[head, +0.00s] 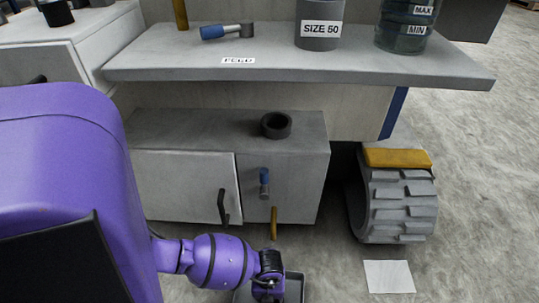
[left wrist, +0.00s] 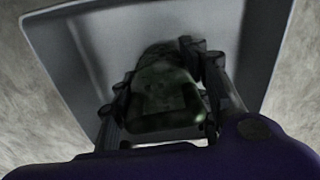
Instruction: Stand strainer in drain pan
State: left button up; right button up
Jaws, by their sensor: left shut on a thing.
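The drain pan (head: 296,288) is a grey, shallow tray on the floor at the bottom of the head view, partly hidden by my left arm. In the left wrist view the pan (left wrist: 75,45) fills the background behind the fingers. My left gripper (head: 268,285) is over the pan, pointing down. In the left wrist view my left gripper (left wrist: 160,90) is shut on a dark greenish, rounded piece, likely the strainer (left wrist: 165,105). It lies within the pan's outline there; whether it touches the pan floor I cannot tell. My right gripper is not in view.
A grey cabinet (head: 185,185) with handles stands behind the pan, with a black ring (head: 276,125) on top. A grey shelf (head: 300,63) overhangs it. A treaded wheel (head: 402,205) and a white sheet (head: 389,277) are at the right. Some floor between is clear.

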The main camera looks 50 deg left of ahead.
pick_arm(q)
jog(key=shift+f+b, duration=0.4)
jog(key=shift+f, duration=0.2)
dwell(0.3)
jog(key=o, duration=1.4)
notch_tip(320, 180, up, 12)
jog(key=shift+r, duration=0.1)
